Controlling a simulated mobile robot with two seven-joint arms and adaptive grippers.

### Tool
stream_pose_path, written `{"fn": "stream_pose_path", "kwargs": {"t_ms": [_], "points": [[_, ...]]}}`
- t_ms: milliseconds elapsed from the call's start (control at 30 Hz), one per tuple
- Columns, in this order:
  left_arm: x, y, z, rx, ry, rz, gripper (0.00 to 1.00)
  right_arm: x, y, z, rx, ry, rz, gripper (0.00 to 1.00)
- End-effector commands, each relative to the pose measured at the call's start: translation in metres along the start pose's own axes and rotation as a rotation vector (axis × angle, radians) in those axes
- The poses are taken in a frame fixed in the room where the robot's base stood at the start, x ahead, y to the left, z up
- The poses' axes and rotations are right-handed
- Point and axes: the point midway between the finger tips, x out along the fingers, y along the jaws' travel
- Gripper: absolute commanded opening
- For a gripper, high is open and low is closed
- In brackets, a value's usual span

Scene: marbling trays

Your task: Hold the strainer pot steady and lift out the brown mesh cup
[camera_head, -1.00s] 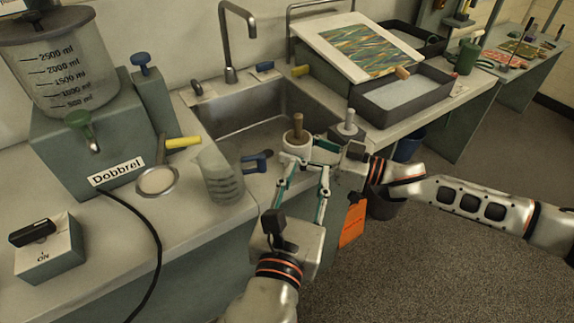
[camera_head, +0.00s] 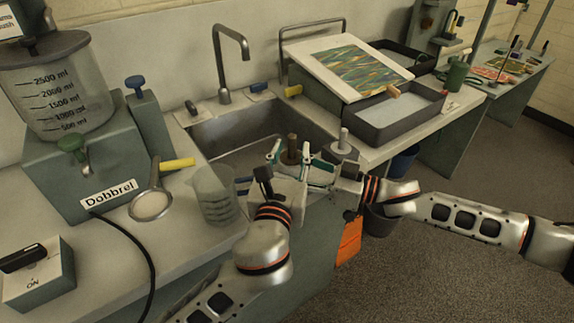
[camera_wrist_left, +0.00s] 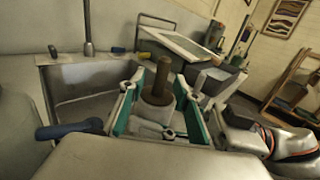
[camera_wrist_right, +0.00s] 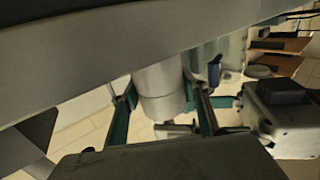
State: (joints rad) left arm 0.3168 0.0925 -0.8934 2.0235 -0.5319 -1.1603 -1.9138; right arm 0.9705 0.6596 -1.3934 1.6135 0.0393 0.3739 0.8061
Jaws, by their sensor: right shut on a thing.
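The brown post of the mesh cup (camera_head: 292,146) stands upright at the sink's front edge. It also shows in the left wrist view (camera_wrist_left: 163,76), rising from the pale strainer pot (camera_wrist_left: 157,112). My left gripper (camera_head: 290,155) is open, with one finger on each side of the post and apart from it. My right gripper (camera_head: 320,172) comes in from the right and is shut on the pot. In the right wrist view the pale pot (camera_wrist_right: 160,92) sits between the teal finger pads. In the head view, my left gripper hides most of the pot; the cup's mesh is hidden.
A similar pot with a grey post (camera_head: 343,145) stands close on the right. The sink (camera_head: 230,140) lies behind, with a tap (camera_head: 228,60). An orange cloth (camera_head: 349,240) hangs below.

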Motion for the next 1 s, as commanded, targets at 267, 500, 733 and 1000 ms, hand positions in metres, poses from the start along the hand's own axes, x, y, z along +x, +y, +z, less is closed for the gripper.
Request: {"fn": "stream_pose_path", "kwargs": {"t_ms": [267, 500, 733, 1000], "points": [[0.015, 0.0, 0.0, -0.001, 0.0, 0.0, 0.33, 0.0, 0.0, 0.0, 0.0, 0.0, 0.0, 0.19], [0.015, 0.0, 0.0, -0.001, 0.0, -0.001, 0.3, 0.0, 0.0, 0.0, 0.0, 0.0, 0.0, 0.19], [0.015, 0.0, 0.0, -0.001, 0.0, 0.0, 0.0, 0.0, 0.0, 0.0, 0.0, 0.0, 0.0, 0.19], [0.015, 0.0, 0.0, 0.0, 0.0, 0.0, 0.0, 0.0, 0.0, 0.0, 0.0, 0.0, 0.0, 0.19]]}}
